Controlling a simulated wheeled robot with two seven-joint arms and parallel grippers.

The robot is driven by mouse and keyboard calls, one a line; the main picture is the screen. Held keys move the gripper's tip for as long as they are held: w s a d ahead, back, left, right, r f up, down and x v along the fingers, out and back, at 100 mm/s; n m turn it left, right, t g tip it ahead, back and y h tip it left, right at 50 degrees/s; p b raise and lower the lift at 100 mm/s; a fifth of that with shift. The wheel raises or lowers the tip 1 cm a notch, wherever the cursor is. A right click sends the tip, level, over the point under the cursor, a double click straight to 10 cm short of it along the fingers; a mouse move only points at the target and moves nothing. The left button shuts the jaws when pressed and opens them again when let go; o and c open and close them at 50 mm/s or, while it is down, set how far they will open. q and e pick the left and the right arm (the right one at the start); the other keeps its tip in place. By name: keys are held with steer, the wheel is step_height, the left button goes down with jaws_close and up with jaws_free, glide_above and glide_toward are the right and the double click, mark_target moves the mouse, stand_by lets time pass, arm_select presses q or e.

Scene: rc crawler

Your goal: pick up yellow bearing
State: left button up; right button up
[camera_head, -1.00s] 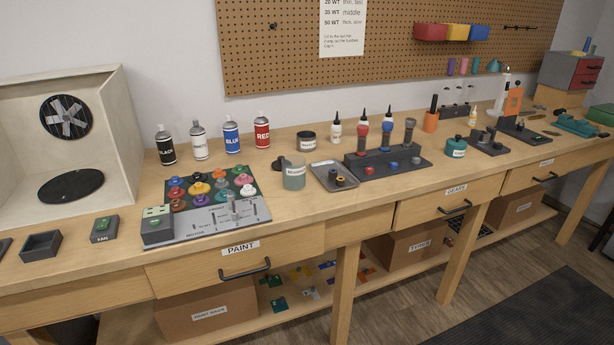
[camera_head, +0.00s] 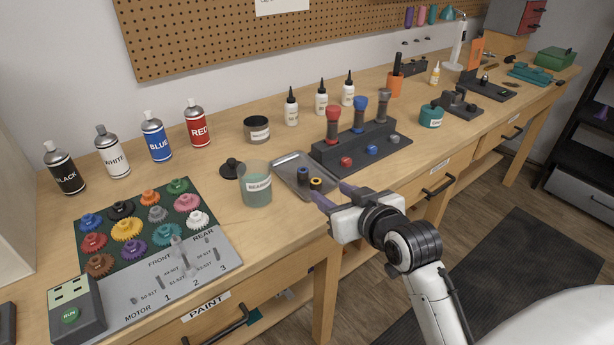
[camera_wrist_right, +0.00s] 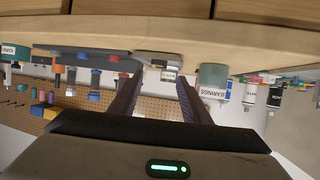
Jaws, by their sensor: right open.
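The yellow bearing (camera_head: 316,184) is a small ring with a dark centre. It lies in the shallow grey metal tray (camera_head: 290,163) near the bench's front edge, beside a dark blue bearing (camera_head: 303,173). My right gripper (camera_head: 331,194) is open and empty, its two dark fingers spread apart just to the right of the yellow bearing and the tray's front end. Its fingers (camera_wrist_right: 157,100) also show apart in the wrist view, which looks upside down toward the bench edge; I cannot make out the yellow bearing there. My left gripper is not in view.
The bearings jar (camera_head: 256,186) stands left of the tray, with a black lid (camera_head: 230,169) behind it. A dark tool stand (camera_head: 365,148) with red, blue and grey handles stands to the right. The gear board (camera_head: 140,240) lies further left.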

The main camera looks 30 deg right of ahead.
mark_target(318, 183)
steer(key=x, duration=0.8)
steer(key=shift+w+d+f, duration=0.15)
steer(key=shift+w+d, duration=0.1)
steer(key=shift+d, duration=0.15)
jaws_close()
